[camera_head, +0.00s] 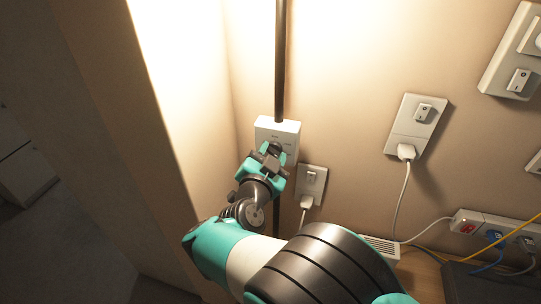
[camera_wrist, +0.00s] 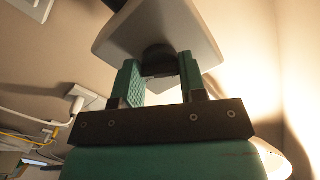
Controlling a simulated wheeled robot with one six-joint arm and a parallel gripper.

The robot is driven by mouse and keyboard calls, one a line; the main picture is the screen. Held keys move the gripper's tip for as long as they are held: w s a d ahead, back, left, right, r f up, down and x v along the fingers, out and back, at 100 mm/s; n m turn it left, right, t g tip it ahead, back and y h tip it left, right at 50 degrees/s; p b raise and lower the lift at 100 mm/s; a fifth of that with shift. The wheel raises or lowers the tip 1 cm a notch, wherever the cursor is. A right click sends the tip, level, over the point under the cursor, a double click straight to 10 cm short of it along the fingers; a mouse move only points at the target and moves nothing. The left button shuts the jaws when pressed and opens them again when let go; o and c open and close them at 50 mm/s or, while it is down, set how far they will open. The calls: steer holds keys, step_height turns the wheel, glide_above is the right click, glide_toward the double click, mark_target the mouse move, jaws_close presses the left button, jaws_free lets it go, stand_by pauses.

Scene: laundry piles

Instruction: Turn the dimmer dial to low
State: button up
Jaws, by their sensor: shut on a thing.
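The dimmer is a white box (camera_head: 276,129) on a dark vertical pole against the wall, left of centre in the head view. In the wrist view its pale housing (camera_wrist: 180,25) fills the top middle. A dark round dial (camera_wrist: 158,58) sticks out of it. My gripper (camera_head: 270,156) is at the front of the box and hides the dial in the head view. In the wrist view my gripper's two teal fingers (camera_wrist: 160,78) stand on either side of the dial, shut on it. The dial's setting cannot be read.
A small outlet with a plug (camera_head: 312,180) sits just right of the dimmer. A larger switch-and-socket plate (camera_head: 416,124) with a white cord is further right. A power strip (camera_head: 497,228) with several cables lies at the lower right. The pole (camera_head: 281,60) rises above the dimmer.

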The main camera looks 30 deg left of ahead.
steer(key=shift+f, duration=0.2)
steer(key=n+b, duration=0.8)
steer(key=n, duration=0.1)
steer(key=shift+d+f, duration=0.1)
steer(key=shift+f, duration=0.05)
steer(key=n+b, duration=0.1)
steer(key=n, duration=0.2)
steer(key=shift+n, duration=0.4)
steer(key=n, duration=1.1)
steer(key=shift+r+p, duration=0.2)
steer(key=shift+p, duration=0.2)
